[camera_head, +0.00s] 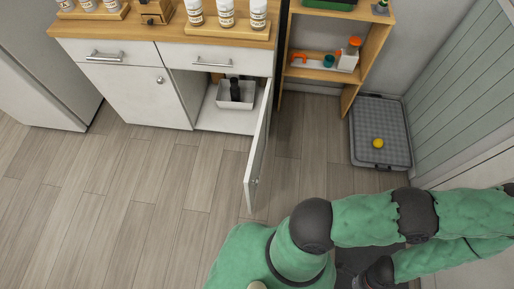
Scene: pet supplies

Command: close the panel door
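The white panel door (257,150) of the low cabinet stands open, swung out toward me from the right side of the cabinet opening. I see it almost edge-on, with a small knob near its free edge. Behind it the cabinet compartment (216,122) is open and holds a white bin (236,96) with a dark bottle in it. My green arm links cross the lower right, apart from the door in the picture. Neither gripper can be made out in the view.
The left cabinet door (148,96) and the drawers (215,56) are shut. A wooden shelf (378,42) stands to the right. A grey tray (357,147) with a yellow ball (378,143) lies by the right wall. The wooden floor (150,200) left of the open door is clear.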

